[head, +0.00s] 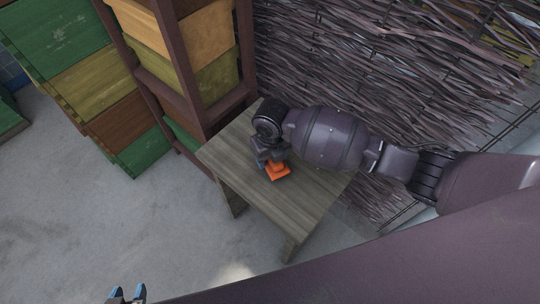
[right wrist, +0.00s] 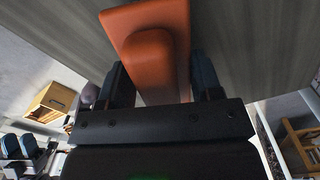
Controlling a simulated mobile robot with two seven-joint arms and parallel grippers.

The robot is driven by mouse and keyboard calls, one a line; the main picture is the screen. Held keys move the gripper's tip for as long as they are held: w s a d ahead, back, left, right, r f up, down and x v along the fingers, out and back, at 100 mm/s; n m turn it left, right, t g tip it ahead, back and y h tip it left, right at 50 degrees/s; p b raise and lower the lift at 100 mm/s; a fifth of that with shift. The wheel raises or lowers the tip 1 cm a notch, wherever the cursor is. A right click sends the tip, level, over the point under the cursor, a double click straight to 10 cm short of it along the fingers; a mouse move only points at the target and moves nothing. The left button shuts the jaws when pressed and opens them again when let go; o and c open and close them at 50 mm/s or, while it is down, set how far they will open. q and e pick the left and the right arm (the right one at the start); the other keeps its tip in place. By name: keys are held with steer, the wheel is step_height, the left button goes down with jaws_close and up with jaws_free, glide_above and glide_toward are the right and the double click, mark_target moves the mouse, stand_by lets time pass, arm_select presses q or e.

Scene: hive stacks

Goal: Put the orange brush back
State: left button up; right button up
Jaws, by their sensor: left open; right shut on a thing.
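The orange brush (head: 277,171) is at the small wooden table (head: 305,206), near the middle of its top in the head view. My right gripper (head: 272,162) reaches in from the right and is shut on it. In the right wrist view the orange brush (right wrist: 152,50) sits between the two fingers of the right gripper (right wrist: 160,85), with the grey wood grain behind it. I cannot tell whether the brush touches the table top. My left gripper (head: 127,296) is open and empty at the bottom edge of the head view, over the floor.
A rack (head: 190,70) with stacked wooden boxes stands behind the table to the left. Green, yellow and brown hive boxes (head: 80,85) are stacked further left. A woven twig fence (head: 400,70) runs behind my right arm. The concrete floor (head: 120,210) left of the table is clear.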

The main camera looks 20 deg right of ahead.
steer(key=shift+f, duration=0.6)
steer(key=shift+r, duration=0.1)
steer(key=o, duration=1)
